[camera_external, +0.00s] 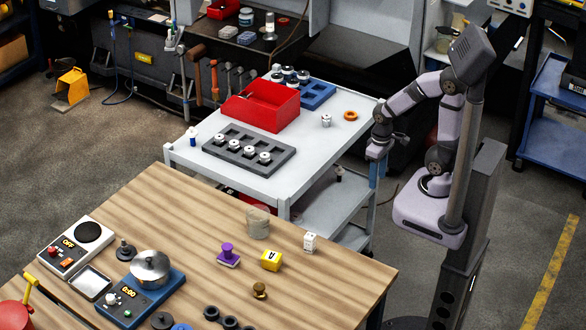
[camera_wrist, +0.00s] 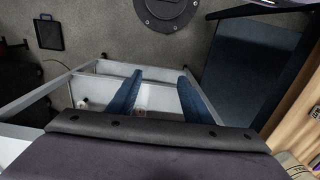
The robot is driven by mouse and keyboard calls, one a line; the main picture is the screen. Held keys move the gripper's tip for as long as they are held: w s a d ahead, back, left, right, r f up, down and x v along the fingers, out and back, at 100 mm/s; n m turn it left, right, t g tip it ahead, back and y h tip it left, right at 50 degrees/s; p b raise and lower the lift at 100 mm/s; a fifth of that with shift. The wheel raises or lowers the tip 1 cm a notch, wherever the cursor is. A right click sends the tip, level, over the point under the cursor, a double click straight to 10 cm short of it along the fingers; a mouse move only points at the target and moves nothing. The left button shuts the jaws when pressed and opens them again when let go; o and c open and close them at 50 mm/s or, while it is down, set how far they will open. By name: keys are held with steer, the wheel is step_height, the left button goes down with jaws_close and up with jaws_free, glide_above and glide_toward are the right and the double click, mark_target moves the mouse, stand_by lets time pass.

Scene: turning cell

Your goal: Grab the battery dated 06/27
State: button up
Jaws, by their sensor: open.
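No date 06/27 can be read in either view, so I cannot tell which thing is the named battery. A similar white piece (camera_external: 326,120) stands alone right of the red bin, and another, white and blue (camera_external: 192,137), stands near the cart's left edge. My gripper (camera_external: 376,172) hangs beside the cart's right end, pointing down. In the wrist view its two blue fingers (camera_wrist: 160,78) are apart, with nothing held between them.
The wooden table (camera_external: 330,270) in front carries scales and small parts.

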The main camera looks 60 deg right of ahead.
step_height(320, 180, up, 7)
steer(key=w+a+f+n+t+h+b, duration=0.2)
steer(key=w+a+n+t+h, duration=0.35)
steer(key=n, duration=1.15)
steer(key=r+n+t+y+b, duration=0.2)
steer(key=n+t+y, duration=0.55)
steer(key=n, duration=1.35)
glide_above(313, 236)
steer(key=s, duration=0.3)
steer(key=shift+m+t+h, duration=0.3)
steer(key=shift+m, duration=0.1)
steer(key=f, duration=0.3)
steer(key=w+f, duration=0.1)
steer(key=f, duration=0.1)
steer(key=shift+f+p+x, duration=0.1)
steer(key=shift+p+x, duration=0.4)
steer(key=shift+x, duration=1.35)
steer(key=shift+f+p+x, duration=0.15)
steer(key=shift+p+x, duration=0.35)
steer(key=shift+x, duration=1.3)
